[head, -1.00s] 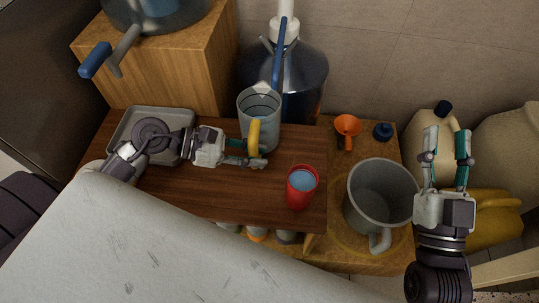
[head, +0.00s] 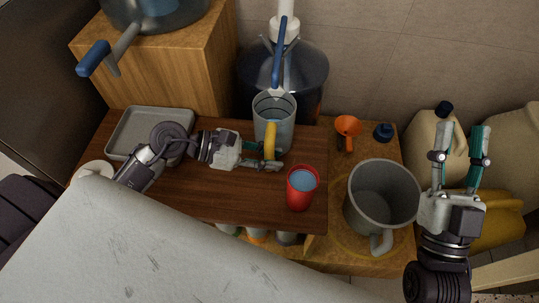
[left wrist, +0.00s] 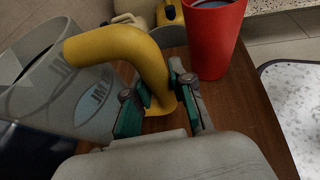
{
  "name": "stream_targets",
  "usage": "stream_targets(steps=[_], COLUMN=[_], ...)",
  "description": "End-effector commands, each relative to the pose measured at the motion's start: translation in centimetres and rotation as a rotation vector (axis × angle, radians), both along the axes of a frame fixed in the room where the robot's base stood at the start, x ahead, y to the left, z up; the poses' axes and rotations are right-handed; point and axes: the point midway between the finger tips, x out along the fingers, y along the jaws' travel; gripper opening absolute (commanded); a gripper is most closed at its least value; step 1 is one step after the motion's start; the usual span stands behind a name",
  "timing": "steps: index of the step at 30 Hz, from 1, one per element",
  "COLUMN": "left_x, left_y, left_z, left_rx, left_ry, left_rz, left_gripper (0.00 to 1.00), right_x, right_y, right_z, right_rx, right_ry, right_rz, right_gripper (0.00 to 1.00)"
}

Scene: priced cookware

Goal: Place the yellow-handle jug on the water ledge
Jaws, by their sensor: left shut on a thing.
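The yellow-handle jug (head: 267,108) is a clear pitcher with some water in it, roughly upright over the far edge of the dark wooden ledge (head: 215,187). In the left wrist view the jug (left wrist: 92,97) is on the left, its yellow handle (left wrist: 130,50) in front of my fingers. My left gripper (head: 275,163) is shut on that handle; it also shows in the left wrist view (left wrist: 158,95). Whether the jug's base touches the wood cannot be told. My right gripper (head: 460,132) is open and empty at the right.
A red cup (head: 301,190) with water stands just right of the jug. A large bottle with a pump (head: 300,68) stands behind it. A grey tray (head: 128,132) is at left. A large grey pitcher (head: 381,193), orange funnel (head: 347,126) and beige canister (head: 446,140) are right.

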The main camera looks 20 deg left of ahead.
Motion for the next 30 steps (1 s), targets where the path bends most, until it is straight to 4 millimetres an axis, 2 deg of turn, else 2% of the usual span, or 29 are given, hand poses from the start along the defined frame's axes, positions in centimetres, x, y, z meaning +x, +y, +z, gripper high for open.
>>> stream_targets(steps=[6,7,11,22,24,30], left_x=[0.0,0.0,0.0,0.0,0.0,-1.7], left_y=[0.0,0.0,0.0,0.0,0.0,3.6], left_z=[-0.1,-0.2,-0.2,0.0,0.3,1.6], left_rx=[-0.001,0.0,0.0,0.0,0.0,0.005], left_ry=[-0.003,0.0,0.0,0.0,0.0,0.006], left_rz=[-0.001,-0.001,-0.001,0.0,0.0,0.002], left_gripper=[0.0,0.26,0.48,0.48,0.48,0.48], right_x=[-0.4,-0.4,-0.4,-0.3,0.2,1.3], right_y=[-0.1,-0.1,-0.1,0.0,0.1,0.1], right_z=[0.4,0.5,0.5,0.5,-0.1,-1.8], right_rx=[0.01,0.011,0.011,0.008,-0.005,-0.038], right_ry=[-0.034,-0.039,-0.04,-0.028,0.024,0.14], right_rz=[0.001,0.001,0.001,0.003,0.001,-0.006], right_gripper=[0.4,0.4,0.4,0.4,0.4,0.4])
